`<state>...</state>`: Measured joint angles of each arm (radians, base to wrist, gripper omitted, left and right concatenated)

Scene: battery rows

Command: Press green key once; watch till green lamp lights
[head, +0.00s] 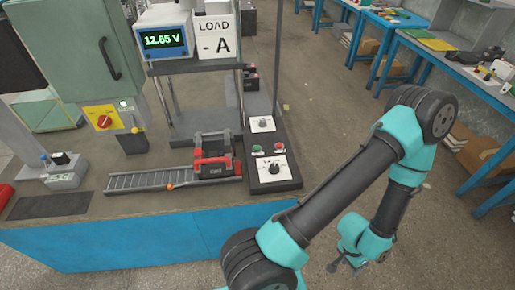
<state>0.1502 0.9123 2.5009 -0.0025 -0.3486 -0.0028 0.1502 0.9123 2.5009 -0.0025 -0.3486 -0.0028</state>
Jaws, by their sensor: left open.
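A small green key (257,149) sits beside a red key (280,146) on a black control box (286,185) on the bench. A small pale-green round light (124,104) shows on the grey-green cabinet above the yellow switch plate; I cannot tell for sure whether it is lit. My left gripper (346,266) is open and seems empty. It points down over the floor, right of the bench and well apart from the green key. My right gripper is not in view.
A red-and-black battery (212,160) stands at the right end of a roller track (150,181). A meter (164,40) reads 12.65 V beside a LOAD sign (214,38). Blue workbenches (457,66) stand at the right. The floor between is mostly clear.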

